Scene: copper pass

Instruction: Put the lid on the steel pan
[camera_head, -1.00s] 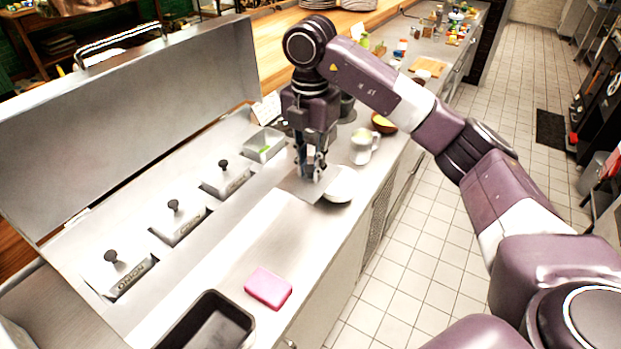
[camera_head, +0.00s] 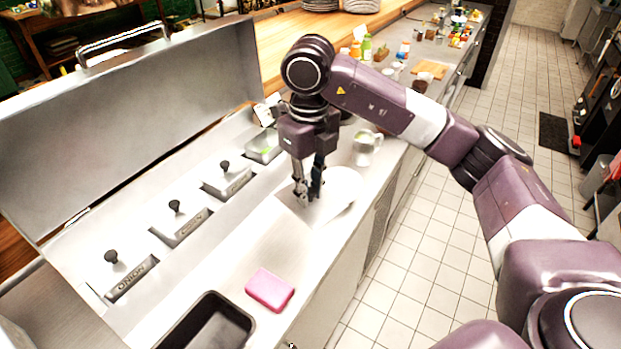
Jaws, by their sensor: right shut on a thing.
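My right gripper (camera_head: 308,195) is shut on the steel lid (camera_head: 325,214), above the counter beside a white dish. The lid is a flat, bright plate. Its handle is hidden between the fingers, and glare blurs its edges. The open steel pan (camera_head: 264,148) with something green inside sits in the counter's row of wells, behind and left of my gripper. My left gripper is not in view.
Several lidded pans, one marked onion (camera_head: 130,275), line the row. The raised steel cover (camera_head: 130,120) stands behind them. A white dish (camera_head: 345,182), a pale jug (camera_head: 366,148), a pink sponge (camera_head: 270,289) and a dark tray (camera_head: 210,325) are on the counter.

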